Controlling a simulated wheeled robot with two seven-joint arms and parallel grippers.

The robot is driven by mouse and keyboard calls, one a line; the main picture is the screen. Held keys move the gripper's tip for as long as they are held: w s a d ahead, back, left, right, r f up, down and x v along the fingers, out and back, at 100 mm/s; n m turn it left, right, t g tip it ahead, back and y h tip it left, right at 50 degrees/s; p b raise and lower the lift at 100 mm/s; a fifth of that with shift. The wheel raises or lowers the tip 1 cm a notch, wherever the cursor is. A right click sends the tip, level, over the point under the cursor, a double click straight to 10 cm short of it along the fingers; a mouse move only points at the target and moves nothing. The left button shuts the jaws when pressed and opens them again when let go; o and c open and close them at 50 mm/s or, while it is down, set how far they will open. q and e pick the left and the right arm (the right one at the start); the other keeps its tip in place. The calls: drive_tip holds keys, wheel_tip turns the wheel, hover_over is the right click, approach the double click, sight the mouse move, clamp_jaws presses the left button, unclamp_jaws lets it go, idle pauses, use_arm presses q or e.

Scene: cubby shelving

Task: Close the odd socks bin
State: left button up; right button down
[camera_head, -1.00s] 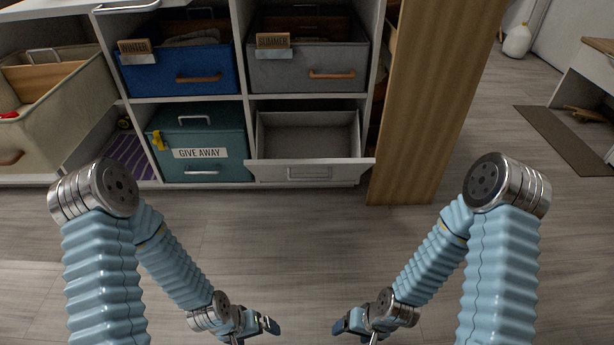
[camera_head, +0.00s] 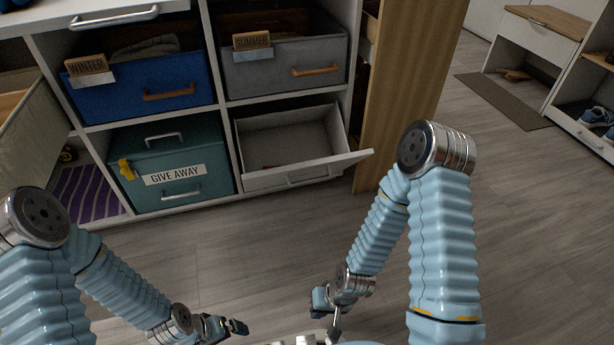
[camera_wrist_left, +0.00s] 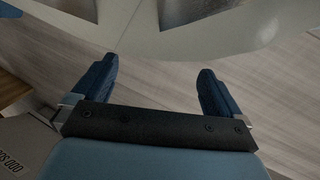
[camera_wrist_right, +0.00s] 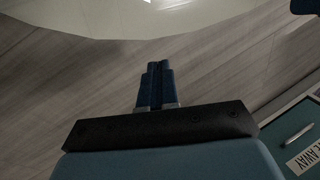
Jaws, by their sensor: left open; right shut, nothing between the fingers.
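The odd socks bin (camera_head: 285,143) is the pale bin in the lower right cubby. It stands open, its front panel (camera_head: 300,174) tilted outward and its inside visible. In the left wrist view its lettered front (camera_wrist_left: 18,150) shows upside down and partly cut off at the lower left. My left gripper (camera_head: 236,328) is open and empty, low over the floor in front of the shelving; its two fingers (camera_wrist_left: 155,85) stand apart in its wrist view. My right gripper (camera_head: 320,302) is shut and empty, its fingers (camera_wrist_right: 156,85) together. Both are apart from the bin.
A teal give away bin (camera_head: 172,195) is shut to the left. Blue winter (camera_head: 140,98) and grey summer (camera_head: 285,70) bins sit above. A wooden panel (camera_head: 405,90) stands right of the open bin. Grey floor (camera_head: 240,250) is clear between my arms and the shelving.

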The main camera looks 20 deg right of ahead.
drive_tip(key=s+a+m+g+y+p, duration=0.2)
drive_tip(key=a+m+g+y+p, duration=0.25)
drive_tip(key=m, duration=0.45)
drive_tip(key=w+a+r+m+t+y, duration=0.65)
drive_tip(key=r+m+y, duration=0.3)
drive_tip(key=m, duration=0.25)
use_arm(q)
wheel_tip(320, 180, up, 8)
drive_tip(key=p, duration=0.3)
drive_tip(key=shift+s+f, duration=0.15)
use_arm(e)
drive_tip(key=m+t+h, duration=1.7)
drive_tip(key=m+t, duration=0.5)
drive_tip(key=m, duration=0.8)
approach(318, 166)
drive_tip(key=x, duration=0.6)
drive_tip(key=shift+w+d+f, duration=0.1)
drive_tip(key=shift+w+d, duration=0.05)
drive_tip(key=shift+w, duration=0.45)
